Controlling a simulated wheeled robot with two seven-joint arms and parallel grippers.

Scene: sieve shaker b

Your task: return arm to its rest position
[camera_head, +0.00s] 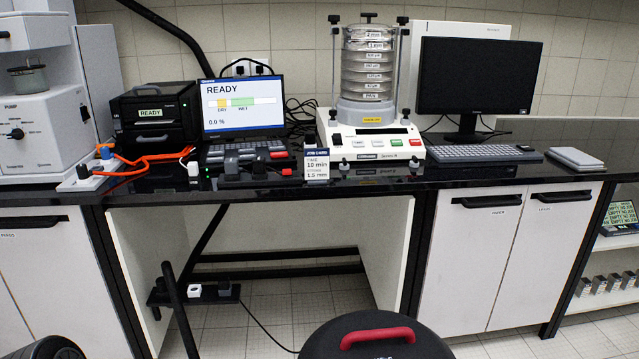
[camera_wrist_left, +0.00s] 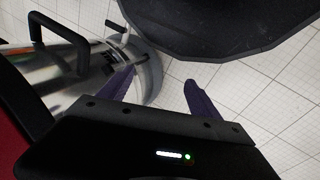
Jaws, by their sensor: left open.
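My left gripper (camera_wrist_left: 160,92) shows in the left wrist view, pointing toward the tiled floor. Its two purple fingers are spread apart with nothing between them. A shiny metal cylinder with a black handle (camera_wrist_left: 62,42) lies beyond the left finger, and I cannot tell whether they touch. Neither gripper is clearly visible in the head view. On the bench, the sieve shaker (camera_head: 370,140) stands upright with a stack of sieves (camera_head: 368,62) clamped between its rods.
A black bench top (camera_head: 440,177) carries a laptop reading READY (camera_head: 243,103), a monitor (camera_head: 478,77), a keyboard (camera_head: 485,153) and a job card (camera_head: 316,165). White cabinets (camera_head: 470,250) stand below right.

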